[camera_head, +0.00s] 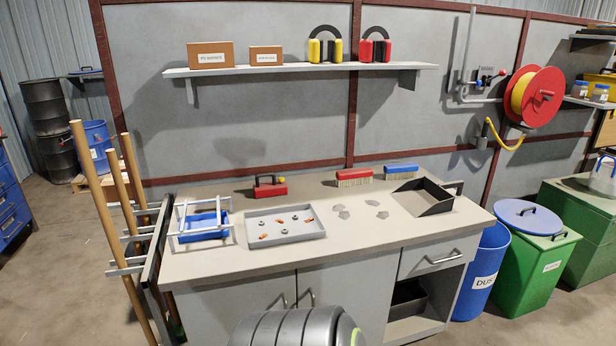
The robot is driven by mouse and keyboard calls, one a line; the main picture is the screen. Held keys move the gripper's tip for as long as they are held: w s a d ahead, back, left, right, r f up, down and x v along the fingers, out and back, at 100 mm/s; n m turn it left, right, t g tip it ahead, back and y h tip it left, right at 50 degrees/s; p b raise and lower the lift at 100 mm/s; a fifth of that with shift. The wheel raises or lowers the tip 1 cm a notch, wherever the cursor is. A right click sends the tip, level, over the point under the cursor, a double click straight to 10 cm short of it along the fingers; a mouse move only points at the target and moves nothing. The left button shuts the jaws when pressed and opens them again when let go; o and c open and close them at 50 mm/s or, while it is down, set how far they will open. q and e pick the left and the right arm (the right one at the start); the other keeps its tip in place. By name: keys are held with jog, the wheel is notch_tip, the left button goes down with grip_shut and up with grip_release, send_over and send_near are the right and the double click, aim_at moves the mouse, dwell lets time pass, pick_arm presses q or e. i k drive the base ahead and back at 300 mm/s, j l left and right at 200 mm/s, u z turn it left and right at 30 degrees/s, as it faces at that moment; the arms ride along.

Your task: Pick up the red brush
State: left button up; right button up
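A red brush (354,174) with pale bristles pointing down stands on the grey workbench (310,252), toward its back edge and right of the middle. A blue brush (401,168) of the same kind is just to its right, apart from it. A red block with a black handle (270,188) sits farther left on the bench. Neither of my grippers shows in the head view.
A blue bin in a white frame (204,225) and a grey tray of small parts (285,239) are at the bench's left. A black open tray (424,197) is at the right. Grey pieces (343,212) lie between them. A shelf (300,68) hangs above.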

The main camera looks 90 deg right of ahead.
aim_at(354, 177)
jog(key=z, duration=1.9)
